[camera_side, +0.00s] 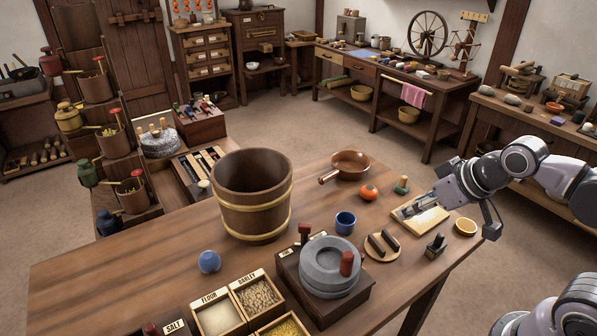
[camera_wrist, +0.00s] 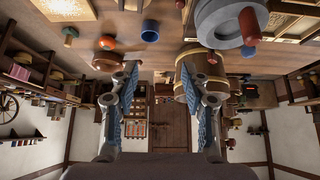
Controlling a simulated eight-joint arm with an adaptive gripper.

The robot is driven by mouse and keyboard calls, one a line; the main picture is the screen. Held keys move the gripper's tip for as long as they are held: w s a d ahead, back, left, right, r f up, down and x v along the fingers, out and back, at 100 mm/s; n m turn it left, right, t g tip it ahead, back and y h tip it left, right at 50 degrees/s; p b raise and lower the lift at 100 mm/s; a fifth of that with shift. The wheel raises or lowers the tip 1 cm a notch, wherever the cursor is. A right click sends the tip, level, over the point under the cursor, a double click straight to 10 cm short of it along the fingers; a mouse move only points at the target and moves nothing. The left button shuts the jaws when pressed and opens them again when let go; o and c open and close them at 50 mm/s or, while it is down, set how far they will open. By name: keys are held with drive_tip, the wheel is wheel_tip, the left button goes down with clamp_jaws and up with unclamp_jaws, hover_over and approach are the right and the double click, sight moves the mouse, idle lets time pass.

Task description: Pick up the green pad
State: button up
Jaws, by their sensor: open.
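A small green-based piece with a tan knob (camera_side: 402,185) stands on the table, right of the orange-red round fruit; it also shows in the wrist view (camera_wrist: 70,36). It is the only green thing I see on this table; I cannot tell whether it is the green pad.
A wooden bucket (camera_side: 252,205), copper pan (camera_side: 352,162), orange-red fruit (camera_side: 368,192), blue cup (camera_side: 345,222) and grey quern (camera_side: 326,265) stand left of my gripper. A yellow-topped bowl (camera_side: 465,227) and a small dark block (camera_side: 436,246) are near the right edge.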

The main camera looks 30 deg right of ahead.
drive_tip(key=w+d+r+m+g+h, duration=0.1)
drive_tip(key=w+d+r+m, duration=0.15)
drive_tip(key=w+d, duration=0.45)
drive_tip(key=m+g+h, duration=0.2)
drive_tip(key=m+g, duration=0.1)
drive_tip(key=m, duration=0.4)
approach(405, 177)
drive_tip(key=shift+x, duration=5.55)
clamp_jaws()
